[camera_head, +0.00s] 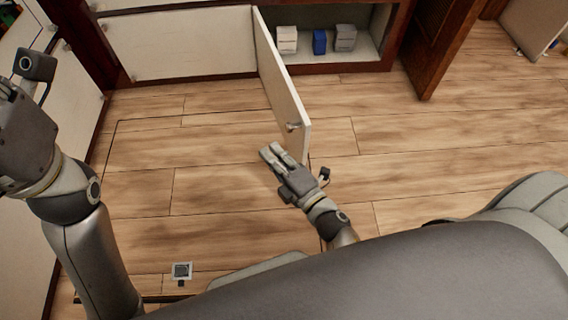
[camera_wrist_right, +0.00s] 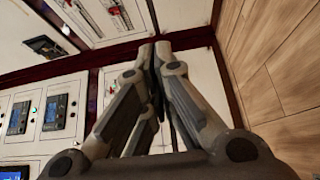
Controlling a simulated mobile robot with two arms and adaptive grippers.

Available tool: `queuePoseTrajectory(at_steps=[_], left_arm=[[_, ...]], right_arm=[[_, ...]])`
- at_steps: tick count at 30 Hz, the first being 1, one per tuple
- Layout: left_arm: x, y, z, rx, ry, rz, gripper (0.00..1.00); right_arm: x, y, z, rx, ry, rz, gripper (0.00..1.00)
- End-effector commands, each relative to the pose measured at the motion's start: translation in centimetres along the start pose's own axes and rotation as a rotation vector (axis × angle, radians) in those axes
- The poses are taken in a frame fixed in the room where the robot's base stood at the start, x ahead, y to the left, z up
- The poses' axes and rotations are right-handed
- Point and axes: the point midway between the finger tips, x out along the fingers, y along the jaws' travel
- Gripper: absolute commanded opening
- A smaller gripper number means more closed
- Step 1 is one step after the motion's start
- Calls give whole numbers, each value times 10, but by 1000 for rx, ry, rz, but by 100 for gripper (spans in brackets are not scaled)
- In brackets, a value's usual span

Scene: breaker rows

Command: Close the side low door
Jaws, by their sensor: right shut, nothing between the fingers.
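The low door (camera_head: 281,85) is a white panel standing open from a low cabinet (camera_head: 335,14), its free edge pointing toward me. A small metal handle (camera_head: 293,126) sits near that free edge. My right gripper (camera_head: 268,151) is just left of the door's free lower end, low over the floor. Its fingers are shut and empty; they also show together in the right wrist view (camera_wrist_right: 162,52). Whether it touches the door I cannot tell. My left gripper (camera_head: 14,100) is at the left edge, partly cut off, and its fingers are not clear.
White and blue small boxes (camera_head: 320,41) stand inside the open cabinet. A brown wooden door (camera_head: 436,50) stands open right of it. White panels line the back left. The wrist view shows panels with dark meters (camera_wrist_right: 55,110). The wooden floor (camera_head: 420,130) is clear at right.

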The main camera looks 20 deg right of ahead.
Motion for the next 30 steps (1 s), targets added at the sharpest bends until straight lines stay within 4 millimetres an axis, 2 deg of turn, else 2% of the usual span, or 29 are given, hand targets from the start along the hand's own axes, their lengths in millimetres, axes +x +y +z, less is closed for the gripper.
queuePoseTrajectory(at_steps=[1,4,9,13,30], left_arm=[[0,0,0,0,-1,0,40],[0,0,0,0,-1,-1,40],[0,0,0,-1,-1,-2,40],[-1,0,0,-1,0,-1,40],[-1,0,1,-1,-4,-1,40]], right_arm=[[11,2,0,-1,1,3,0],[28,2,0,-1,1,3,0],[18,0,24,-2,-1,-1,0],[14,0,34,0,0,0,0],[11,0,42,0,6,0,0]])
